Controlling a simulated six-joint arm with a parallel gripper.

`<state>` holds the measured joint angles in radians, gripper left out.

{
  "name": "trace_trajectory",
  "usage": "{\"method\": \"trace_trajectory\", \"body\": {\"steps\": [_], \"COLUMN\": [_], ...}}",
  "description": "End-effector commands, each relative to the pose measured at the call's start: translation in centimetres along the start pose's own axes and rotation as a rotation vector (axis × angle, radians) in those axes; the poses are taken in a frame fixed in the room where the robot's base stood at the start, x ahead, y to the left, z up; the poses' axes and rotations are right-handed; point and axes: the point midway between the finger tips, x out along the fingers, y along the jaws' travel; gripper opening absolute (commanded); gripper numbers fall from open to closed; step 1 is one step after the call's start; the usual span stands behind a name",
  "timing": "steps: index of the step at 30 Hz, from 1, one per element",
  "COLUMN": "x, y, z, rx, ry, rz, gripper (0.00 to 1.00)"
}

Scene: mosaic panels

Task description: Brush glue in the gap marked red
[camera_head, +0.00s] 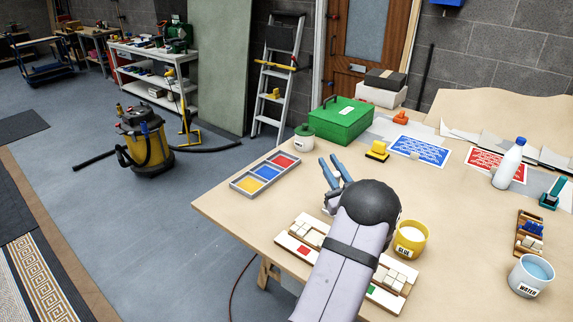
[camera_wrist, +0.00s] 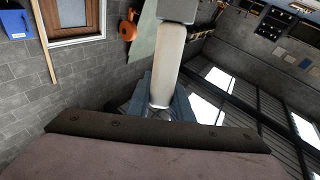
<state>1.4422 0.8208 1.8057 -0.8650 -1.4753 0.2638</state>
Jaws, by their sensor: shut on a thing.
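The long white mosaic panel lies near the table's front edge. Its left part shows a red mark (camera_head: 303,250) beside white tiles (camera_head: 311,228); its right part shows a green mark (camera_head: 371,290) and more white tiles. My arm covers the middle. A yellow glue pot (camera_head: 411,238) with pale contents stands just right of my arm. My gripper (camera_head: 331,168) has blue fingers raised above the table, left of the pot. In the wrist view the fingers (camera_wrist: 162,103) are shut on a pale tool (camera_wrist: 170,60) with a grey end, seemingly the brush. The tool is not clear in the head view.
A tray with red, yellow and blue sections (camera_head: 239,184) and a lidded pot (camera_head: 305,138) lie at left. A water pot (camera_head: 530,276), white bottle (camera_head: 508,165) and green toolbox (camera_head: 340,121) stand around. Bare tabletop separates the panel and tray.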

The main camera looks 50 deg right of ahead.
Motion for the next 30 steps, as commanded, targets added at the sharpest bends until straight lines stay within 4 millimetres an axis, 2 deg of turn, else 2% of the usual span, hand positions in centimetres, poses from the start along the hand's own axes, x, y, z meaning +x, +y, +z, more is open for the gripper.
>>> {"method": "trace_trajectory", "body": {"steps": [1, 6, 12, 15, 21, 30], "x": [-1.4, -6.1, -11.7, -14.0, -16.9, -17.8], "y": [2.1, 7.9, 13.1, 14.8, 16.9, 17.4], "z": [-0.6, -2.1, -3.9, -4.6, -5.5, -5.7], "rx": [-0.013, -0.062, -0.116, -0.137, -0.166, -0.174], "ry": [0.000, 0.000, -0.003, -0.003, -0.005, -0.006], "rz": [0.048, 0.189, 0.336, 0.393, 0.463, 0.484], "gripper": [0.00, 0.00, 0.00, 0.00, 0.00, 0.00]}}
